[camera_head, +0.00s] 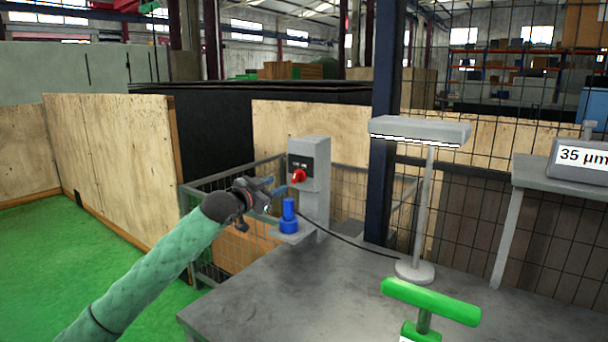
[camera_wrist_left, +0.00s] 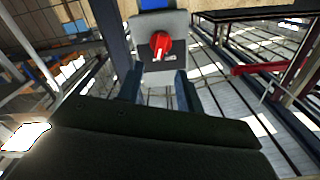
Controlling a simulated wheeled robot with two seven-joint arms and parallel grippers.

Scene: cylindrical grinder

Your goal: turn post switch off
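The post switch (camera_head: 309,165) is a grey box on a grey post with a red rotary knob (camera_head: 298,176) on its front face. My left gripper (camera_head: 277,187) is just left of the knob in the head view, with its fingers pointing at the switch. In the left wrist view the red knob (camera_wrist_left: 160,45) lies beyond the fingertips, roughly centred between them. The fingers of the left gripper (camera_wrist_left: 158,82) are apart with nothing between them. The knob looks clear of the fingers. My right gripper is not in view.
A blue cylindrical part (camera_head: 289,218) stands on a small ledge below the switch. A grey table (camera_head: 300,300) bears a lamp (camera_head: 415,270) and a green T-shaped piece (camera_head: 430,302). A dark blue pillar (camera_head: 382,150) rises right of the switch. A metal railing (camera_head: 225,180) stands behind my left gripper.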

